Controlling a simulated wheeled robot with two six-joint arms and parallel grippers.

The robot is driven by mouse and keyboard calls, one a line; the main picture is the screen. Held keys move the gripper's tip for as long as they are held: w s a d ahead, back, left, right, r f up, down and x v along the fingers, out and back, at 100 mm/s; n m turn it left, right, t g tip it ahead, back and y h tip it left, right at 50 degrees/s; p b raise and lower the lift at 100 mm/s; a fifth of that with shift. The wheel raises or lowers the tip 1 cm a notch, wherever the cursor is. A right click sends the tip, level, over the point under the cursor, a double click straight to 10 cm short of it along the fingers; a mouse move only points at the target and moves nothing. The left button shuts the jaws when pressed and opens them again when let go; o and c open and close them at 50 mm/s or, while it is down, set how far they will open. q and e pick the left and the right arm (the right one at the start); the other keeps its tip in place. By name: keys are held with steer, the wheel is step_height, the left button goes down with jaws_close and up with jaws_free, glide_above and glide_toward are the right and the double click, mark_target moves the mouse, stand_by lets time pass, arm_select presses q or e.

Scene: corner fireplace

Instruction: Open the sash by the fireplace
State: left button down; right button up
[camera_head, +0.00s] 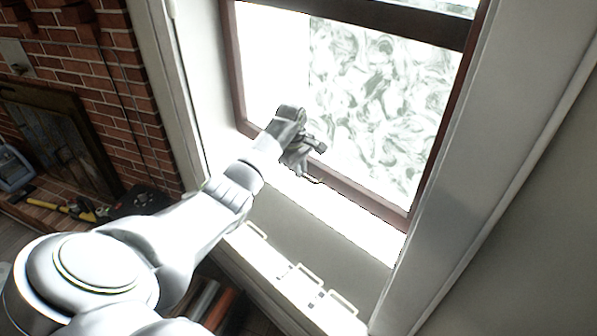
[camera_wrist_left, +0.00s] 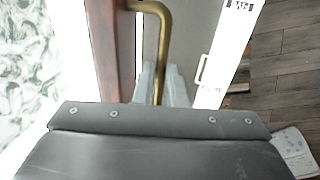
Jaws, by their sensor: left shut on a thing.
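The window sash has a dark reddish-brown frame (camera_head: 372,199) around a bright, frosted-looking pane (camera_head: 385,110). Its lower rail runs just above the white sill; I cannot tell whether there is a gap beneath it. My left gripper (camera_head: 305,172) is at this lower rail, left of its middle. In the left wrist view a bent brass handle (camera_wrist_left: 164,25) stands out from the brown rail (camera_wrist_left: 107,55). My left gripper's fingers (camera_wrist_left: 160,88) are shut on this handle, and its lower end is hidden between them. My right gripper is not in view.
A brick fireplace wall (camera_head: 95,60) with a dark firebox opening (camera_head: 60,135) is at the left. A yellow-handled tool (camera_head: 60,208) lies on the hearth. White window trim (camera_head: 510,130) borders the sash at right. Pale pulls (camera_head: 300,275) show below the sill.

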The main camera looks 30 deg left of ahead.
arm_select(q)
steer(key=shift+w+a+r, duration=0.1)
steer(key=shift+w+r, duration=0.05)
steer(key=shift+r, duration=0.15)
steer(key=c, duration=1.5)
jaws_free()
steer(key=shift+f, duration=0.15)
steer(key=s+r, duration=0.1)
steer(key=r, duration=0.7)
steer(key=s+r+b, duration=0.1)
steer(key=s+r, duration=0.1)
steer(key=r, duration=0.7)
steer(key=shift+s+a, duration=0.15)
steer(key=shift+s, duration=0.1)
